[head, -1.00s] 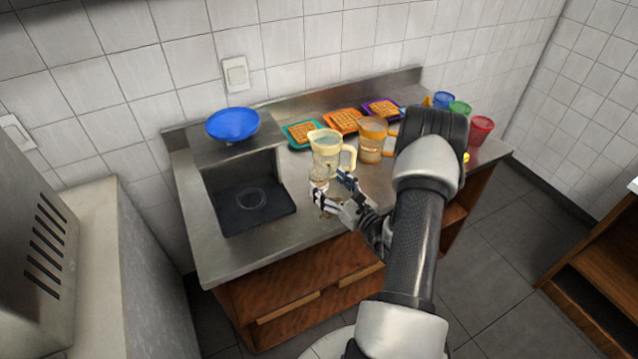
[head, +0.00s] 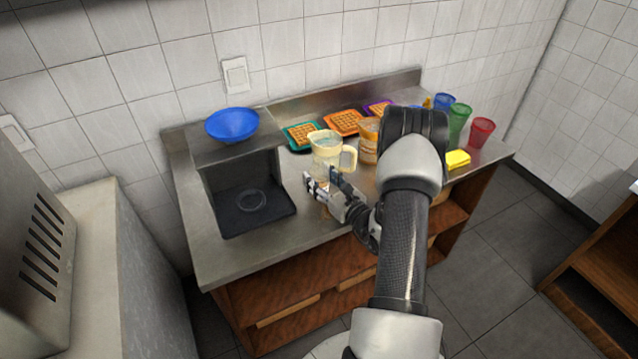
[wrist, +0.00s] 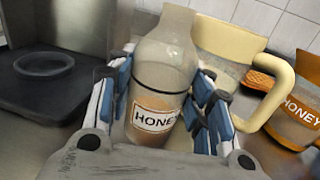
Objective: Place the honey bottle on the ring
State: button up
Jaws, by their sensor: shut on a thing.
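The honey bottle (wrist: 155,85) is a clear bottle with a white HONEY label and amber contents low inside. My gripper (wrist: 160,95) is shut on it, with a finger on each side, in the wrist view. In the head view my gripper (head: 322,180) is over the front of the counter, just before the cream-handled jug, and the bottle is mostly hidden there. The ring (head: 252,209) is a thin circle on the dark floor of the open black stand, left of my gripper. The ring (wrist: 44,76) also shows at the upper left of the wrist view.
Waffle trays and cups stand farther back. Counter between gripper and stand is clear.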

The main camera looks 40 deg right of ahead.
jog(key=c, duration=0.7)
jog(key=shift+r, duration=0.1)
